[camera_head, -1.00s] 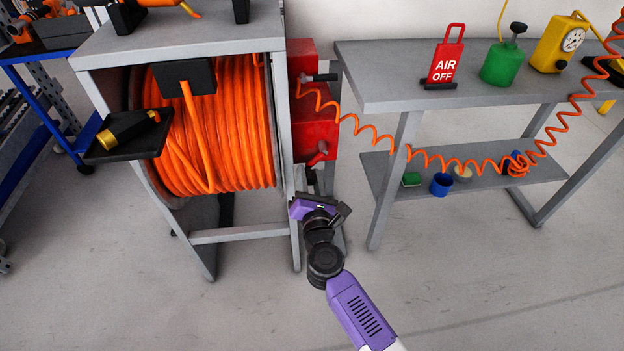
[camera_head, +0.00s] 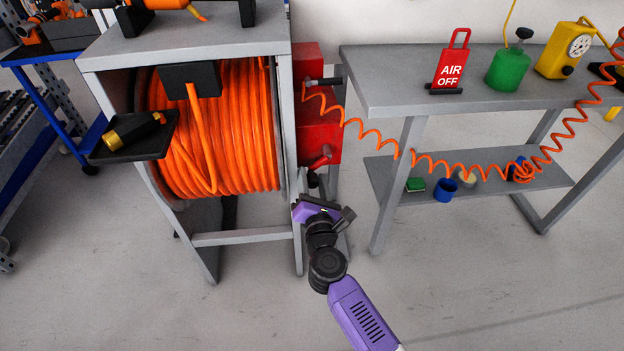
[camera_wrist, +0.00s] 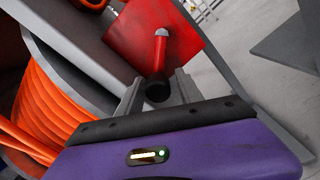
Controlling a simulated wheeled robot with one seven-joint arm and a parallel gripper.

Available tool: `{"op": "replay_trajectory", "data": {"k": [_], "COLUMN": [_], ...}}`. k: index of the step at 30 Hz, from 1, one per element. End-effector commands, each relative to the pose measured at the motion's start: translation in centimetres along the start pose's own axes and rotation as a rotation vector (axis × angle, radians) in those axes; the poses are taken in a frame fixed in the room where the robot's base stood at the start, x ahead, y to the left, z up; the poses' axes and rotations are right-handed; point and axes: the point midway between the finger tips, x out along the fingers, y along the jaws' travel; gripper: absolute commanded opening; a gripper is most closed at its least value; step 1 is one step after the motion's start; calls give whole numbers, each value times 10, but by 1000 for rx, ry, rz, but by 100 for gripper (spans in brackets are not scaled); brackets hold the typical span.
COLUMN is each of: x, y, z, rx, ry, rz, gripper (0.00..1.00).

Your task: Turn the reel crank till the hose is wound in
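The reel (camera_head: 240,120) holds a thick drum of orange hose in a grey frame; it also fills the left of the wrist view (camera_wrist: 45,110). The crank (camera_head: 321,157) has a red arm on the red box at the reel's right side. In the wrist view the red crank arm (camera_wrist: 160,50) ends in a black handle (camera_wrist: 158,90). My gripper (camera_wrist: 158,86) has a finger close on each side of this handle and appears shut on it. In the head view my gripper (camera_head: 314,188) is below the crank, its fingertips partly hidden.
A black guide (camera_head: 189,78) and a tray (camera_head: 110,153) with a brass-ended black nozzle (camera_head: 133,128) are at the reel front. A grey bench (camera_head: 400,98) with an AIR OFF sign (camera_head: 451,68) stands right. A coiled orange hose (camera_head: 440,162) hangs between. Floor in front is clear.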

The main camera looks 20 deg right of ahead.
Motion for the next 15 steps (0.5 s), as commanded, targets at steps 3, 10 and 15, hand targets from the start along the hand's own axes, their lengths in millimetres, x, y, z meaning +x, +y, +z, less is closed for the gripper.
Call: {"op": "replay_trajectory", "data": {"k": [3,10,15], "x": [0,0,0], "y": [5,-1,-16], "z": [0,-1,-2], "rx": [1,-103,-334], "ry": [1,3,4], "rz": [9,8,6], "gripper": [49,49,49]}}
